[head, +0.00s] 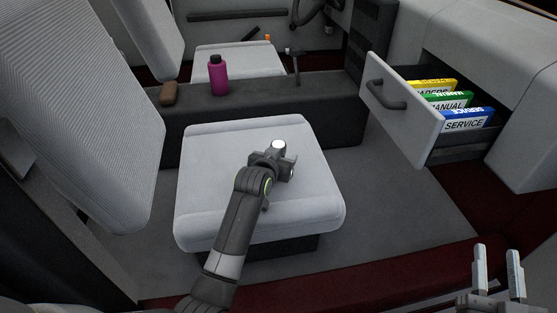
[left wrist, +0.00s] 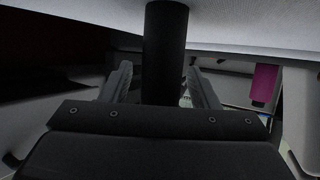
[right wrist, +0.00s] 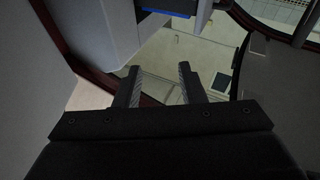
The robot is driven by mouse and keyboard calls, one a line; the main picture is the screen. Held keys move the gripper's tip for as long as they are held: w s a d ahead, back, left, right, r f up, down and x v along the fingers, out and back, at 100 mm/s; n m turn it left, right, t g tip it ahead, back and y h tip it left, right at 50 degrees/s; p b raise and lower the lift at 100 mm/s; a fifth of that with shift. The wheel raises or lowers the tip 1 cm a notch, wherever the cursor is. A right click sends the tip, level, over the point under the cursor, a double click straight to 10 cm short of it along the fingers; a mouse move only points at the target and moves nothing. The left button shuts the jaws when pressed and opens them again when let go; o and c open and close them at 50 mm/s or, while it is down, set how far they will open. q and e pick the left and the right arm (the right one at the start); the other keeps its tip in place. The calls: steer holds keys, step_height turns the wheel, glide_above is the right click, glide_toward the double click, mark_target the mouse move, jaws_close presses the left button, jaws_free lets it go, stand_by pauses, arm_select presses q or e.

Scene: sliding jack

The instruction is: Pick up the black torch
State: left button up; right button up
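The black torch shows its pale round end (head: 279,146) in the head view, on the light grey front seat (head: 215,190). In the left wrist view its dark body (left wrist: 165,45) runs upright between the two fingers. My left gripper (head: 277,162) is over the seat with its fingers open on either side of the torch. A gap shows on the torch's left side; whether the right finger touches it I cannot tell. The torch's lower part is hidden behind the gripper body. My right gripper (head: 498,272) is open and empty at the lower right.
A magenta bottle (head: 217,76) stands on the dark centre console (head: 255,105) behind the seat. A gear lever (head: 295,66) rises from it. An open drawer (head: 400,112) at the right holds several coloured folders (head: 455,105). The floor between seat and drawer is clear.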

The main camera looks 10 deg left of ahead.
arm_select(q)
steer(key=c, duration=1.1)
steer(key=shift+o, duration=0.2)
steer(key=shift+r, duration=0.1)
